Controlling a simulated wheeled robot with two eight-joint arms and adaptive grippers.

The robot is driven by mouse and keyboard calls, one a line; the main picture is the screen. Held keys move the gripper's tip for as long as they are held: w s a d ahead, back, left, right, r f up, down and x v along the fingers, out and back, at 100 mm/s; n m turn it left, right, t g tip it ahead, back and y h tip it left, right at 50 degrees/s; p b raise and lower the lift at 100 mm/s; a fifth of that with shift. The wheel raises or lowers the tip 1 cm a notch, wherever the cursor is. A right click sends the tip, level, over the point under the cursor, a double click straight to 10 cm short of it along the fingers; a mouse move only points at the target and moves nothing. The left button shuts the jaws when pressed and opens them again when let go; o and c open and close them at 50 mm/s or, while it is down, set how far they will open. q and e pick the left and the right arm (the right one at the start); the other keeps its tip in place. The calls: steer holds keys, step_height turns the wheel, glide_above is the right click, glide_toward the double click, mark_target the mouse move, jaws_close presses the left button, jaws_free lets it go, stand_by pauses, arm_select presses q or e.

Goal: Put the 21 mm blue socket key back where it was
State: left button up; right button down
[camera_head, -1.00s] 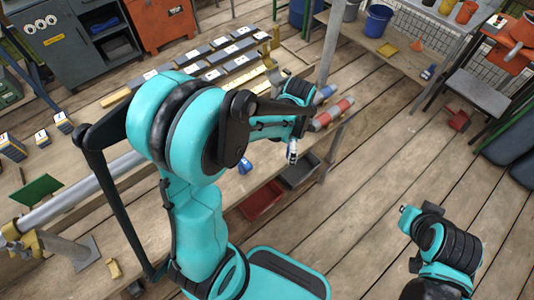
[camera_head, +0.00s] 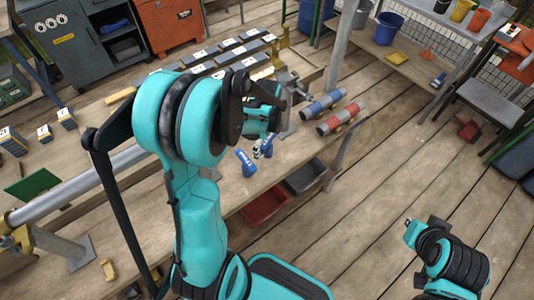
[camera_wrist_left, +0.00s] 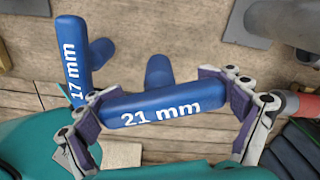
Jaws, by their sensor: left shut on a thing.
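The blue 21 mm socket key (camera_wrist_left: 150,109) lies crosswise between the fingers of my left gripper (camera_wrist_left: 165,112) in the left wrist view, its label facing the camera. The gripper is shut on it. In the head view my left gripper (camera_head: 263,149) is over the workbench, beside a blue key (camera_head: 246,163). The blue 17 mm key (camera_wrist_left: 72,55) is just left of the held one in the wrist view, close to the left finger. Blue rounded parts (camera_wrist_left: 160,70) show behind the held handle. The key's lower end is hidden. My right gripper is not visible.
Red and blue cylinders (camera_head: 342,119) lie on the workbench (camera_head: 205,205) right of my gripper. A red bin (camera_head: 264,207) and a dark bin (camera_head: 305,177) sit below its front edge. A metal post (camera_head: 341,45) rises behind. Rows of grey labelled blocks (camera_head: 230,55) lie farther back.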

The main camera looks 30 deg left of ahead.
arm_select(q)
step_height(320, 180, down, 4)
steer(key=shift+a+f+b, duration=0.1)
steer(key=shift+f+b, duration=0.1)
steer(key=shift+b, duration=0.85)
steer(key=shift+r, duration=0.1)
steer(key=shift+f, duration=0.2)
steer(key=o, duration=1.3)
steer(key=shift+r, duration=0.1)
